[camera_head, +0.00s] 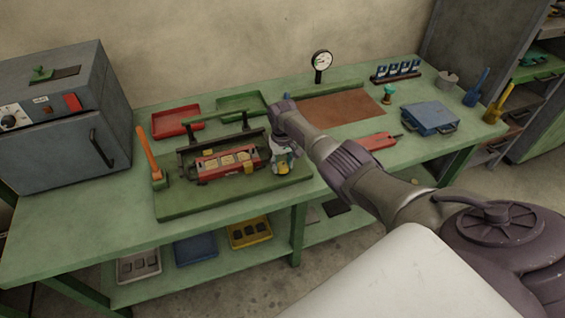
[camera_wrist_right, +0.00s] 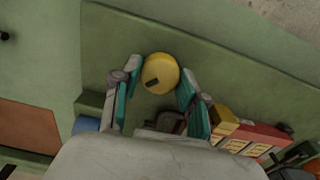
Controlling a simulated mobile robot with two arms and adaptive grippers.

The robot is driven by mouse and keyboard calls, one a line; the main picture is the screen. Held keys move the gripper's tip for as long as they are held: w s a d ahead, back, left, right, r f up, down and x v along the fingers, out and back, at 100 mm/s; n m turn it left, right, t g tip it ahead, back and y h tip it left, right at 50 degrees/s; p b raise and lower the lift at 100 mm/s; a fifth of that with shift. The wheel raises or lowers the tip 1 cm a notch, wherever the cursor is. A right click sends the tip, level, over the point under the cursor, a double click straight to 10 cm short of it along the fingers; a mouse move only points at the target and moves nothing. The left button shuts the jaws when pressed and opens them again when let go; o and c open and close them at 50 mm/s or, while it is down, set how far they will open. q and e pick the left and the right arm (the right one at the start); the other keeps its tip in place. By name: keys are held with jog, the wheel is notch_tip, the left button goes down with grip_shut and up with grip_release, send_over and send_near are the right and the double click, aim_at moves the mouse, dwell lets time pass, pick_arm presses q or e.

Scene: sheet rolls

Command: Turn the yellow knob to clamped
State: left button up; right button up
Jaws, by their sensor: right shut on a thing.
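The yellow knob (camera_wrist_right: 160,73) is round with a small dark mark on its face, left of and below its middle in the right wrist view. My right gripper (camera_wrist_right: 158,88) has a teal-padded finger on each side of the knob and is shut on it. In the head view the right gripper (camera_head: 283,158) reaches down at the right end of the green fixture board (camera_head: 210,205), and a bit of yellow shows below the fingers. A red block with yellowish labels (camera_head: 222,161) sits in the fixture beside it. My left gripper is not in view.
An orange-handled lever (camera_head: 149,152) stands at the board's left. Behind are a red tray (camera_head: 177,121) and a green tray (camera_head: 241,103). A grey machine (camera_head: 60,110) is at left. A dial gauge (camera_head: 321,62) and a blue case (camera_head: 430,117) are to the right.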

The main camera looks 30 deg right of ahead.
aim_at(282, 165)
jog(key=shift+w+r, duration=0.1)
dwell(0.5)
jog(key=o, duration=1.1)
jog(key=shift+o, duration=0.2)
notch_tip(282, 165, up, 12)
